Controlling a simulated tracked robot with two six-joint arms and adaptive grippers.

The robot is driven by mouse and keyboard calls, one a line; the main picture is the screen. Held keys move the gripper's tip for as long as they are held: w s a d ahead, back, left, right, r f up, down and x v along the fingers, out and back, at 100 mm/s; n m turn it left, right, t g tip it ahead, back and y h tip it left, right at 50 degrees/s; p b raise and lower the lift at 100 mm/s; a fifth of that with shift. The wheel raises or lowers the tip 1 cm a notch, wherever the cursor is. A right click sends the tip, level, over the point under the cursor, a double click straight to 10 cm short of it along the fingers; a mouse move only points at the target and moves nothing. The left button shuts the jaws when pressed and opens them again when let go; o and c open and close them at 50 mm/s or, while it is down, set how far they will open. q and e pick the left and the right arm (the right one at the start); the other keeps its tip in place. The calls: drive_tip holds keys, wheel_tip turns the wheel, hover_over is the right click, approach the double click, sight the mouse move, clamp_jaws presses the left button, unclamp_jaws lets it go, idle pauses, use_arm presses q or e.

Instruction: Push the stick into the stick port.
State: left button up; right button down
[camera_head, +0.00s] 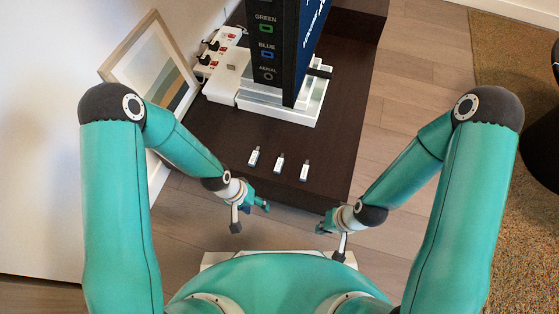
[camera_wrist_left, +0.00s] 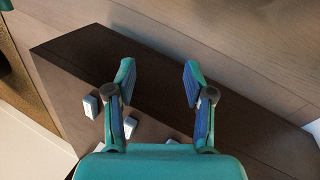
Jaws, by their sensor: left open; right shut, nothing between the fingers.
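Three small white sticks with dark ends, the left one (camera_head: 253,158), the middle one (camera_head: 278,163) and the right one (camera_head: 304,171), lie apart in a row on the dark tabletop. A tall black device (camera_head: 287,60) stands behind them. Its narrow front has a green-rimmed port (camera_head: 266,28), a blue-rimmed port (camera_head: 267,54) and a round aerial socket (camera_head: 268,76); I cannot tell which is the stick port. My left gripper (camera_head: 264,206) is open and empty near the table's front edge; its spread fingers show in the left wrist view (camera_wrist_left: 158,80). My right gripper (camera_head: 321,226) is shut and empty, in front of the table.
A white power strip (camera_head: 212,55) with plugs and a white box (camera_head: 224,82) sit left of the device. The device rests on a white base (camera_head: 281,108). A framed picture (camera_head: 150,57) leans on the wall at left. The tabletop's front right (camera_head: 325,150) is clear.

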use_arm(q)
drive_tip(key=w+d+r+m+y+p, duration=0.1)
drive_tip(key=w+d+r, duration=0.1)
drive_tip(key=w, duration=0.2)
drive_tip(key=w+d+r+m+y+p, duration=0.1)
drive_tip(key=w+d+r+p, duration=0.1)
drive_tip(key=w, duration=0.2)
drive_tip(key=w+d+r+m+y+p, duration=0.1)
drive_tip(key=w+d+r, duration=0.1)
drive_tip(key=w, duration=0.2)
drive_tip(key=shift+d+r+y, duration=0.15)
drive_tip(key=shift+d+y, duration=0.15)
drive_tip(key=shift+d, duration=0.05)
drive_tip(key=shift+w+f, duration=0.2)
drive_tip(key=shift+w, duration=0.05)
drive_tip(key=shift+w+f, duration=0.1)
drive_tip(key=shift+f, duration=0.3)
drive_tip(key=f, duration=0.2)
drive_tip(key=f+b, duration=0.1)
drive_tip(key=f, duration=0.1)
drive_tip(key=f+b, duration=0.1)
drive_tip(key=f, duration=0.1)
drive_tip(key=shift+w, duration=0.3)
drive_tip(key=c, duration=0.9)
use_arm(e)
wheel_tip(320, 180, up, 3)
drive_tip(key=shift+r, duration=0.15)
